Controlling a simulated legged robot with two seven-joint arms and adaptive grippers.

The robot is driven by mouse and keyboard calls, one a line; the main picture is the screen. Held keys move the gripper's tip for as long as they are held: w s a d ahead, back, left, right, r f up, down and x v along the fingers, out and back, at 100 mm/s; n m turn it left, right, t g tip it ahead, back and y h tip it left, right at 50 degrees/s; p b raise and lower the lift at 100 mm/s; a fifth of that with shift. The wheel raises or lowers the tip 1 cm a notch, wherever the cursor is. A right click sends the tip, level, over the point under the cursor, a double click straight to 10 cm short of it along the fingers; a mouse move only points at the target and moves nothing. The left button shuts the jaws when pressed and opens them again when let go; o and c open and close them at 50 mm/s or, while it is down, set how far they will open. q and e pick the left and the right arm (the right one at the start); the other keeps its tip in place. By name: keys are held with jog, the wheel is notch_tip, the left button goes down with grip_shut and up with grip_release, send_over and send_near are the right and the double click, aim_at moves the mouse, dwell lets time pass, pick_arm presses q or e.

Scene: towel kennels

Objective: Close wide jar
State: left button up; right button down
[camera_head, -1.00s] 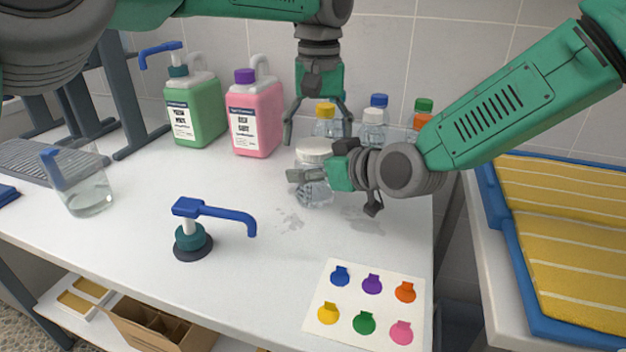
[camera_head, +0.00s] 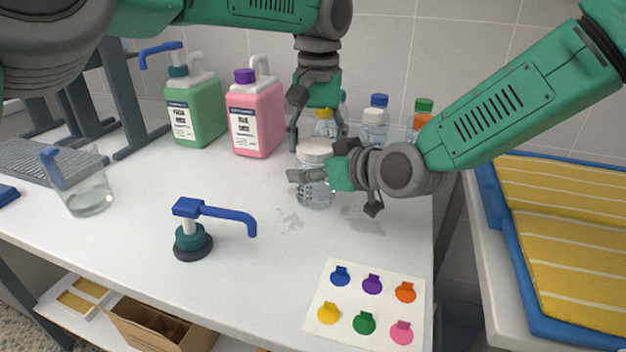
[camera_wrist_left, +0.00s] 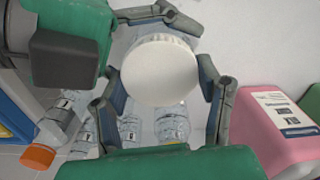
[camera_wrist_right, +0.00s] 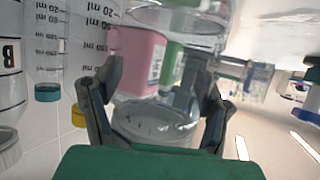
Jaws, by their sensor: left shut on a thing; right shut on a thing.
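The wide clear jar (camera_head: 316,196) stands upright on the white table with a broad white lid (camera_head: 314,150) on its mouth. I cannot tell whether the lid is screwed down. My right gripper (camera_head: 312,177) is shut around the jar's body from the right. In the right wrist view, the clear jar (camera_wrist_right: 155,125) sits between both fingers. My left gripper (camera_head: 317,143) reaches down from above and is shut on the lid's rim. In the left wrist view, the round ribbed lid (camera_wrist_left: 160,70) lies between its fingers. The far side of the lid is hidden.
Several capped bottles, one yellow-capped (camera_head: 325,115), stand close behind the jar. A green jug (camera_head: 195,115) and a pink jug (camera_head: 256,120) stand at back left. A blue pump (camera_head: 190,235) and a colour card (camera_head: 365,305) lie in front.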

pick_arm(q)
jog(key=shift+d+m, duration=0.1)
jog(key=shift+m, duration=0.2)
jog(key=o, duration=1.3)
jog(key=shift+r, duration=2.3)
jog(key=shift+c, duration=0.3)
